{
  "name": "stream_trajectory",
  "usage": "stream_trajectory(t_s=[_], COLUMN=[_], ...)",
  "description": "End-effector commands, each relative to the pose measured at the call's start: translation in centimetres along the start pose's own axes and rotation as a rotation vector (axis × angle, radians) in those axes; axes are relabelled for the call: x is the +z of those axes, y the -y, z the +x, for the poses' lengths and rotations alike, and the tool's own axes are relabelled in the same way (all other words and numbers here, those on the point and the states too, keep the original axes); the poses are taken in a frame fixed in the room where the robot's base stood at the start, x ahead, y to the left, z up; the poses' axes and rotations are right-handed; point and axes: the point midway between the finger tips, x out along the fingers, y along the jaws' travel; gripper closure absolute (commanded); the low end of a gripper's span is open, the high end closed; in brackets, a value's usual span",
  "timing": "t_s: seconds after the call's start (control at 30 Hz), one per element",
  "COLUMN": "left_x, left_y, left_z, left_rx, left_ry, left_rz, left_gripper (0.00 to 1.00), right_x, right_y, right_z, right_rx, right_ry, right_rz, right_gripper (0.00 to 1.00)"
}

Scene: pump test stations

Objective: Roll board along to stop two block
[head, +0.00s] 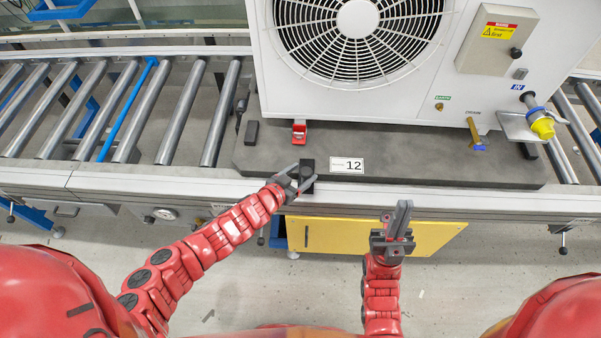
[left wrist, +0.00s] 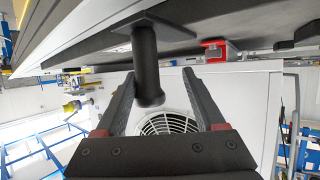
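The dark grey board (head: 400,148) lies on the roller conveyor and carries a large white fan unit (head: 455,95). A label reading 12 (head: 347,166) is on its front part. A black upright handle (head: 307,167) stands at its front edge. My left gripper (head: 296,177) is at this handle. In the left wrist view the handle (left wrist: 147,65) stands between the open fingers (left wrist: 160,100), with gaps visible. My right gripper (head: 398,208) is in front of the conveyor, empty and apart from the board; its finger gap is unclear. I cannot tell which thing is the stop two block.
Bare rollers (head: 142,110) lie left of the board, with a blue bar (head: 127,108) across the conveyor among them. A red clamp (head: 299,132) sits at the unit's foot. A yellow panel (head: 345,235) is below the front rail (head: 130,185). A yellow-capped fitting (head: 542,128) sticks out at right.

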Motion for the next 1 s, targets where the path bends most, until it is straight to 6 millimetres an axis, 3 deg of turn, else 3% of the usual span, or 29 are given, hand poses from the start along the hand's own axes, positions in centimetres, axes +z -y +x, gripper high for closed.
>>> stream_trajectory(t_s=[0.47, 0.9, 1.0], left_x=[-0.1, 0.0, -0.5], left_y=[-0.1, 0.1, -0.1], left_z=[-0.8, -8.7, -11.6], left_rx=[0.004, 0.0, 0.002], left_ry=[-0.004, 0.0, 0.002], left_rz=[-0.002, -0.003, -0.006], left_gripper=[0.3, 0.3, 0.3], right_x=[0.0, -0.1, -0.5], right_y=[0.0, 0.0, -0.1], right_z=[0.0, 0.8, 2.7], right_rx=[0.0, 0.0, 0.0], right_ry=[0.0, 0.0, 0.0], right_rz=[0.0, 0.0, 0.0], right_gripper=[1.0, 1.0, 1.0])
